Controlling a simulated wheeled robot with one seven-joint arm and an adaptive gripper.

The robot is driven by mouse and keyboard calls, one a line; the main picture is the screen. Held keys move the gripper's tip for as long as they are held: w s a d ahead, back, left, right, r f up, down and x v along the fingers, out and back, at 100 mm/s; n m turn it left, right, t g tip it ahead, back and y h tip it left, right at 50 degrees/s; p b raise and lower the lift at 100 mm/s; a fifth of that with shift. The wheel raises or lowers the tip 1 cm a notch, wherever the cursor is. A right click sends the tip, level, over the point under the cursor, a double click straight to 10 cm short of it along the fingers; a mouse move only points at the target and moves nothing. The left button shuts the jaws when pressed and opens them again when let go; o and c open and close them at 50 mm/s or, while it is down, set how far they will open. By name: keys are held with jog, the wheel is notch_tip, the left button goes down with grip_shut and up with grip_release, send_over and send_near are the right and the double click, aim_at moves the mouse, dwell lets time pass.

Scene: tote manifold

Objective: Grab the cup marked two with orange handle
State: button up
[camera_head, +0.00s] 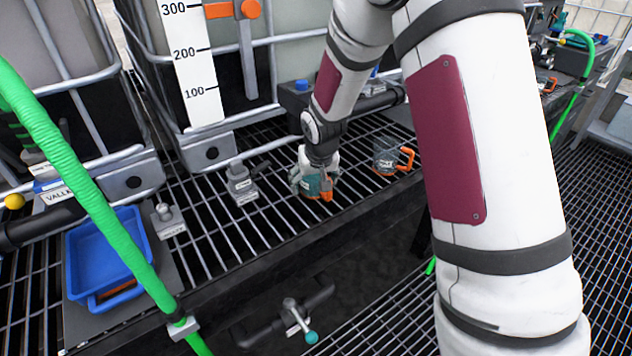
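My gripper (313,180) points down at the grating in the middle of the picture, at the end of my arm. A teal and orange shape shows right at its fingers, with an orange part (327,188) on the right side that looks like a handle. The fingers overlap this shape, and I cannot tell whether they are shut on it. A clear cup (386,155) with an orange handle stands upright on the grating to the right of my gripper, apart from it. It has a small white label, too small to read.
A blue tray (103,252) sits at the left on the grating. A green hose (75,175) crosses the left side. Grey valve fittings (241,182) stand left of my gripper. Caged totes with a white scale (191,65) rise behind. A teal-knobbed valve (296,315) is below the front edge.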

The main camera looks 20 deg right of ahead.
jog(key=c, duration=1.2)
jog(key=shift+c, duration=0.2)
